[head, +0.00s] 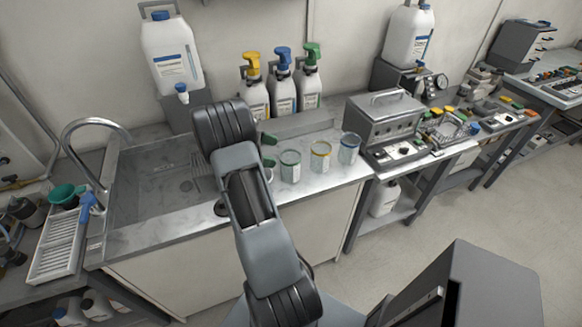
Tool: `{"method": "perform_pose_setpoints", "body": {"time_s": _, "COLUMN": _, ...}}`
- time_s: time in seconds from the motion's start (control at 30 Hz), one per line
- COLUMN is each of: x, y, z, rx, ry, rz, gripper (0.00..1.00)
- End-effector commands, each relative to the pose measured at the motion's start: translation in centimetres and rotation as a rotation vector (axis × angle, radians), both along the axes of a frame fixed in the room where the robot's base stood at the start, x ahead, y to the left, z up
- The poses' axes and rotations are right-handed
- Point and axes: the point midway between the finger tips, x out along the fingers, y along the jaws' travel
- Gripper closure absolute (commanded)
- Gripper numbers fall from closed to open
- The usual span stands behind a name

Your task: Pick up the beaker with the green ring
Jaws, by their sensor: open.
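The beaker with the green ring (290,166) stands upright on the metal counter, just right of my arm in the head view. A beaker with a yellow ring (320,158) and one with a blue ring (349,149) stand to its right in a row. Part of another beaker (268,174) shows at the arm's edge, mostly hidden. My gripper (268,151) is mostly hidden behind my arm; its dark fingers show at the arm's right edge, apart and a little left of the green-ringed beaker. I see nothing held in it.
A sink with a tap (90,130) lies left. Several bottles with yellow, blue and green tops (283,88) stand behind the beakers. A metal box device (385,125) stands right of them. A large white canister (172,55) stands at the back left.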

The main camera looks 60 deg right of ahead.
Motion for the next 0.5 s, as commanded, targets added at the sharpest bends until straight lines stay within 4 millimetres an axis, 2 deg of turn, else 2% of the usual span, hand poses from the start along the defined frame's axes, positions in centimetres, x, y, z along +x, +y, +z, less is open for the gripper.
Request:
{"method": "perform_pose_setpoints", "body": {"time_s": 0.1, "x": -1.1, "y": -0.7, "z": -0.5, "rx": 0.0, "ry": 0.0, "rz": -0.001, "gripper": 0.0}}
{"method": "perform_pose_setpoints", "body": {"time_s": 0.33, "x": -2.1, "y": -1.2, "z": -0.9, "rx": 0.001, "ry": -0.001, "rz": 0.0, "gripper": 0.0}}
{"method": "perform_pose_setpoints", "body": {"time_s": 0.5, "x": -4.0, "y": -2.0, "z": -1.7, "rx": 0.001, "ry": 0.001, "rz": -0.001, "gripper": 0.0}}
